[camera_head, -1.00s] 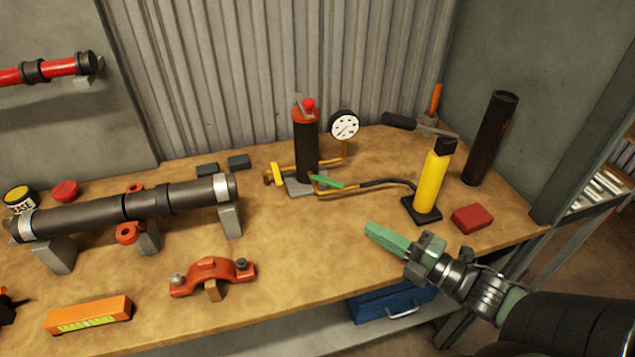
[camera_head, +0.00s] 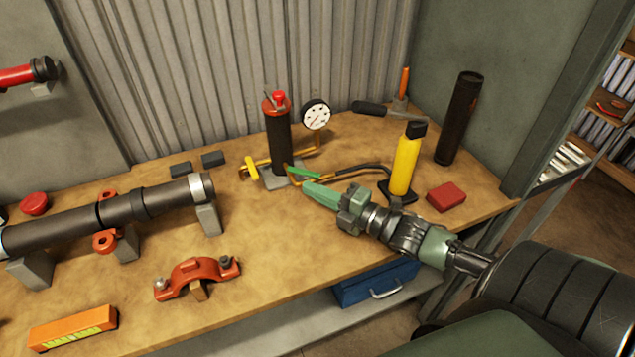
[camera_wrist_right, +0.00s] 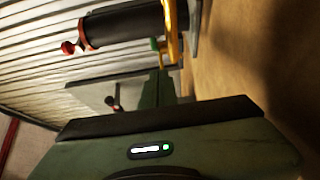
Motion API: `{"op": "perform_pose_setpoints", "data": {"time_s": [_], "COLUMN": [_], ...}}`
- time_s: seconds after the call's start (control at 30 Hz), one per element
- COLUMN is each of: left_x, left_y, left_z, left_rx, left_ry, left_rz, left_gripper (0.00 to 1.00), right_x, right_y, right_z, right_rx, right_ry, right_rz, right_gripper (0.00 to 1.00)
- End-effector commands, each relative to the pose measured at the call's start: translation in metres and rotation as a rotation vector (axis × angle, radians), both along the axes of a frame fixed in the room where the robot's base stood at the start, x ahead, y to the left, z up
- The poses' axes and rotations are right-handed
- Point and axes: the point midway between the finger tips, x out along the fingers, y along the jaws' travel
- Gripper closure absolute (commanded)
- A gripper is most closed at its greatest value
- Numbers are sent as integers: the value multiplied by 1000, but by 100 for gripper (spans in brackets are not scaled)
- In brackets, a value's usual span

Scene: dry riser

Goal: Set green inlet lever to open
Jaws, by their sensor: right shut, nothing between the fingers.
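The green inlet lever (camera_head: 303,172) sits low on the black cylinder (camera_head: 279,145) of the test rig, pointing right along the orange pipe. Its green end also shows in the wrist view (camera_wrist_right: 154,44), just beyond my fingers. My right gripper (camera_head: 307,186) is shut and empty. Its tips are very near the lever, just in front of it in the head view; I cannot tell whether they touch. A yellow lever (camera_head: 250,168) is on the cylinder's left side. My left gripper is out of view.
A yellow bottle (camera_head: 405,165) and a red block (camera_head: 446,197) stand right of the gripper. A black hose (camera_head: 350,170) runs from rig to bottle. An orange clamp (camera_head: 195,272) and dark pipe (camera_head: 70,225) lie left.

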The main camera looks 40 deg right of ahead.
Motion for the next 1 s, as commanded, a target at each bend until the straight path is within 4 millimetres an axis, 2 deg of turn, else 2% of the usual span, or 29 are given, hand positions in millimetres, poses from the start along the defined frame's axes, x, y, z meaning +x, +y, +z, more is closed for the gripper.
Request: {"op": "perform_pose_setpoints", "data": {"time_s": [0.17, 0.57, 0.8, 1.0], "left_x": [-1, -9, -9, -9], "left_y": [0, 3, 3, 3], "left_z": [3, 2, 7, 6], "left_rx": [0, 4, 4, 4], "left_ry": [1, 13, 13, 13], "left_rz": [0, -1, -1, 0], "left_gripper": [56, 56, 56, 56], "right_x": [9, 11, 18, 20], "right_y": [-13, -16, -35, -38], "right_z": [0, 0, 0, 0], "right_rx": [1, 2, 0, 2], "right_ry": [0, 0, -1, 0], "right_rz": [2, 2, 0, 1], "right_gripper": [100, 100, 100, 100]}}
